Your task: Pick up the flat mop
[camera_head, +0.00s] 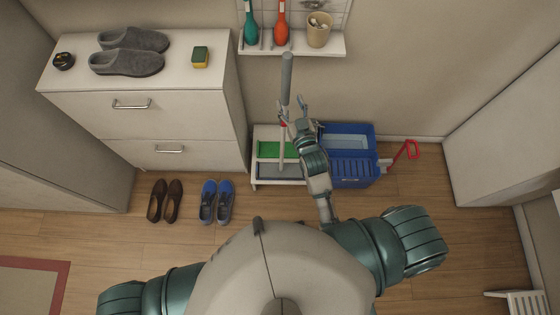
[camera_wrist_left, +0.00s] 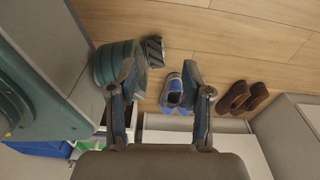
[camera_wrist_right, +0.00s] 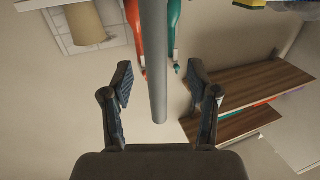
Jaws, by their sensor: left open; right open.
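The flat mop stands upright, its grey handle (camera_head: 287,80) towards the top of the head view and its pale pole (camera_head: 282,155) running down to the small shelf. Its base is hard to make out there. My right gripper (camera_head: 292,115) is beside the pole, just below the grey grip. In the right wrist view the grey handle (camera_wrist_right: 156,60) runs between the two spread fingers of my right gripper (camera_wrist_right: 160,82), with gaps on both sides. My left gripper (camera_wrist_left: 160,80) is open and empty in the left wrist view; it is hidden in the head view.
A blue bucket (camera_head: 347,168) stands right of the low shelf (camera_head: 260,132), near a red-handled tool (camera_head: 405,150). A white shoe cabinet (camera_head: 150,110) is on the left. Brown shoes (camera_head: 165,200) and blue shoes (camera_head: 216,201) lie on the floor. A wall ledge (camera_head: 292,45) holds brushes and a cup.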

